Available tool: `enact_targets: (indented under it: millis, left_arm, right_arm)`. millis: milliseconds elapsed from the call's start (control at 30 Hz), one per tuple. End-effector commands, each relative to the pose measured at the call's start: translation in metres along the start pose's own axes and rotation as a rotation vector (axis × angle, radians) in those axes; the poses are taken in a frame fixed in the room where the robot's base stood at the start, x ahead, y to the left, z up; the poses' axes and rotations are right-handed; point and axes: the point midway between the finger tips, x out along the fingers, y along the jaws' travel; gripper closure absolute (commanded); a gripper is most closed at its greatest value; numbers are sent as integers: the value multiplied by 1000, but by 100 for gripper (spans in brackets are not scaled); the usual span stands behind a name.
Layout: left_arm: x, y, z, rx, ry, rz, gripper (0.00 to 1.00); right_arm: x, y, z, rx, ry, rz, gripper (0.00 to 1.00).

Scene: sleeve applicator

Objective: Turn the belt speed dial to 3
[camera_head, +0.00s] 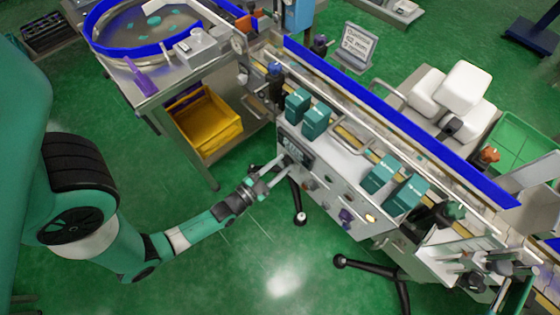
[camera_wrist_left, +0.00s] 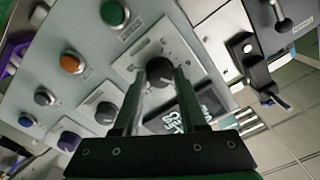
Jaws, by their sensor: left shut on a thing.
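The belt speed dial (camera_wrist_left: 160,72) is a dark round knob on a pale square plate on the machine's front panel, seen in the left wrist view. My left gripper (camera_wrist_left: 157,84) has one finger on each side of the knob and is shut on it. In the head view, my left gripper (camera_head: 277,168) reaches the upper left part of the machine's front panel (camera_head: 322,172). The dial itself is hard to make out there, and its number marks are too small to read. My right gripper is not in view.
Beside the dial are a green button (camera_wrist_left: 112,13), an orange button (camera_wrist_left: 72,63) and several dark knobs. A dark display (camera_wrist_left: 190,108) lies close to the fingers. A yellow bin (camera_head: 205,122) stands left of the machine. Green floor in front is open, apart from the machine's black feet.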

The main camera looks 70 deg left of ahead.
Motion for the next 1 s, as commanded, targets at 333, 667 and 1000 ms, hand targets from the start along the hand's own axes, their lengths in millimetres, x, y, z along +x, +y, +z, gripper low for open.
enact_targets:
  millis: [333, 667, 1000]
  left_arm:
    - [0, 1, 1, -327, -2, 1, 100]
    - [0, 1, 1, -640, -2, 1, 100]
    - [0, 1, 1, -963, -3, 1, 100]
  right_arm:
    - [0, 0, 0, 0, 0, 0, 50]
    - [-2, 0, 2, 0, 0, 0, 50]
    - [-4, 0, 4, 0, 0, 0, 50]
